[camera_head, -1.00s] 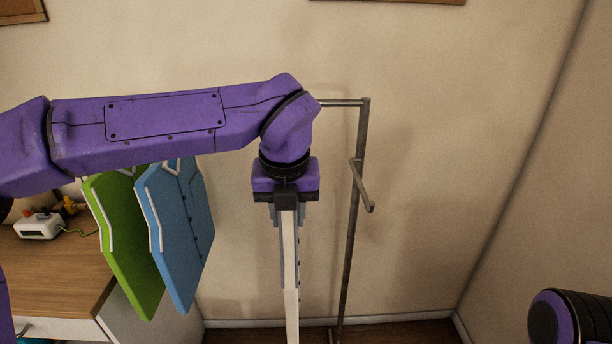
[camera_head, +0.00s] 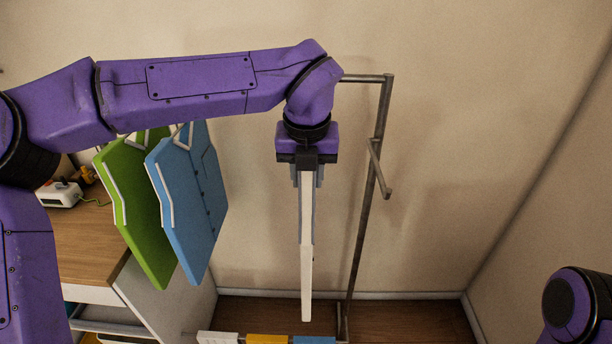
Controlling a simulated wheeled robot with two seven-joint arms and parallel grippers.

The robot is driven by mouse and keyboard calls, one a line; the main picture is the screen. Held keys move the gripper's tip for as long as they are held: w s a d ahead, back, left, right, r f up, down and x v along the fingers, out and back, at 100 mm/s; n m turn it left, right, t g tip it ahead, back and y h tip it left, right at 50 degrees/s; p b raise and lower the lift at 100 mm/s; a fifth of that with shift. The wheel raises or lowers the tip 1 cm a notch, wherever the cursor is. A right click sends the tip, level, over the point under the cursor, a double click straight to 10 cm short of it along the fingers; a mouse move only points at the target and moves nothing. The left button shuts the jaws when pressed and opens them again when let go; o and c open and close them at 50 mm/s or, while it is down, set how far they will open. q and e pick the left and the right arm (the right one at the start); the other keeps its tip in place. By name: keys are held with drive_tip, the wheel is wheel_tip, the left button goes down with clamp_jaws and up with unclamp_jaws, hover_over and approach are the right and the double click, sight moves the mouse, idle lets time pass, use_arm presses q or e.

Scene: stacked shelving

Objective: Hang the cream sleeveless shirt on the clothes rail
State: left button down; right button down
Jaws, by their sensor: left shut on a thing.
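My left gripper (camera_head: 307,170) points down and is shut on the cream sleeveless shirt (camera_head: 307,250). The shirt hangs below the gripper and shows edge-on as a thin pale strip, with its top hidden by the jaws. The clothes rail (camera_head: 365,78) runs behind my left arm, which hides most of its bar. The bar's right end and the right upright show. The gripper is in front of the bar and left of the upright. Whether the shirt's hanger touches the bar cannot be seen. Only a rounded part of my right arm shows at lower right; its gripper is out of view.
A green garment (camera_head: 140,215) and a blue shirt (camera_head: 192,210) hang left of the cream shirt, with a gap between. A side peg (camera_head: 380,170) juts from the upright. A wooden desk (camera_head: 80,235) stands at left. White, yellow and blue items (camera_head: 267,339) show at the bottom.

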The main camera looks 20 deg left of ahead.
use_arm(q)
drive_tip(key=shift+w+a+r+p, duration=0.2)
drive_tip(key=shift+a+r+p, duration=0.05)
drive_tip(key=shift+r+p, duration=0.15)
drive_tip(key=w+p, duration=0.1)
drive_tip(key=w, duration=0.2)
drive_tip(key=shift+w+a+f+p, duration=0.15)
drive_tip(key=shift+w+a+p, duration=0.1)
drive_tip(key=shift+a+p, duration=0.15)
drive_tip(key=shift+w+a+p, duration=0.2)
drive_tip(key=shift+w+p, duration=0.25)
drive_tip(key=shift+w, duration=0.1)
drive_tip(key=shift+w+a+p, duration=0.15)
drive_tip(key=shift+w+p, duration=0.25)
drive_tip(key=shift+w, duration=0.15)
drive_tip(key=shift+b+x, duration=0.85)
drive_tip(key=shift+x, duration=0.1)
drive_tip(key=shift+s+f+b, duration=0.1)
drive_tip(key=shift+f+b, duration=0.65)
drive_tip(key=shift+f, duration=0.65)
drive_tip(key=c, duration=0.8)
unclamp_jaws()
drive_tip(key=shift+c, duration=0.2)
